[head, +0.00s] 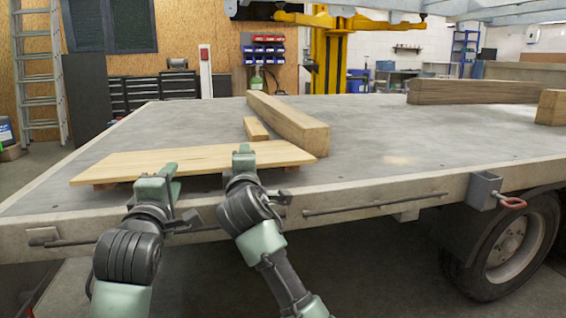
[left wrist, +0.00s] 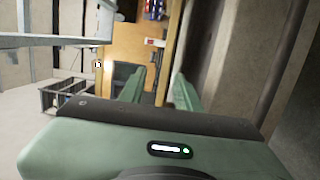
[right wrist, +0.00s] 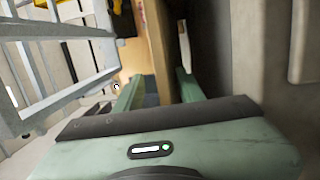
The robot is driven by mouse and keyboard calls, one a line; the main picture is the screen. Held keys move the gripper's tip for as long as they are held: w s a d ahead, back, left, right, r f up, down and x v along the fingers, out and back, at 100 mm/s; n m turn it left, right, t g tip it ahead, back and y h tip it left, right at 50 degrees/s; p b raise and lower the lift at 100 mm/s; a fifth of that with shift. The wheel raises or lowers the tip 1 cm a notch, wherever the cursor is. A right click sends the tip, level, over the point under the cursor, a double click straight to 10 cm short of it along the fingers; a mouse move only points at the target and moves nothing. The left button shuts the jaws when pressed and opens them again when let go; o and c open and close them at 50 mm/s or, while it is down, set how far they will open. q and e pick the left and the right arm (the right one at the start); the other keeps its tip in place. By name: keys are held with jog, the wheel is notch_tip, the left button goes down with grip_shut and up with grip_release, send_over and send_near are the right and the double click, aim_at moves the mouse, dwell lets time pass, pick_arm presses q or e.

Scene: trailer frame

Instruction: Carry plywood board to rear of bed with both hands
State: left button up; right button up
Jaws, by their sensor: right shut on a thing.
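The plywood board (head: 205,158) lies flat near the front edge of the truck bed (head: 385,150), slightly raised on wooden blocks (head: 104,186). My left gripper (head: 165,178) is at the board's near edge, left of its middle. In the left wrist view its fingers (left wrist: 155,92) stand apart around the board (left wrist: 174,45), with a gap on one side. My right gripper (head: 243,160) is shut on the near edge, right of the middle. The right wrist view shows the board (right wrist: 157,45) between its fingers (right wrist: 158,90).
A thick timber beam (head: 290,122) and a short block (head: 256,128) lie just behind the board's right end. More timbers (head: 470,92) lie at the far right. The middle of the bed is clear. A latch bracket (head: 484,190) projects from the front edge.

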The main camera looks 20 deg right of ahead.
pick_arm(q)
jog(key=shift+s+a, duration=0.1)
jog(key=shift+s, duration=0.3)
pick_arm(e)
notch_tip(320, 180, down, 4)
jog(key=shift+w+a+r+g, duration=0.15)
jog(key=shift+r+g, duration=0.05)
jog(key=shift+g, duration=0.1)
pick_arm(q)
jog(key=shift+w+a, duration=0.1)
pick_arm(e)
jog(key=shift+a, duration=0.1)
pick_arm(q)
jog(key=shift+w+f, duration=0.2)
jog(key=shift+f, duration=0.05)
pick_arm(e)
jog(key=s, duration=0.2)
jog(key=s+r, duration=0.1)
jog(key=s, duration=0.1)
jog(key=s+a+r, duration=0.1)
jog(key=s, duration=0.2)
jog(key=shift+s+r, duration=0.1)
jog(key=shift+r, duration=0.15)
jog(key=shift+s+r+t, duration=0.4)
jog(key=shift+s+r, duration=0.1)
jog(key=shift+s, duration=0.05)
jog(key=shift+r, duration=0.1)
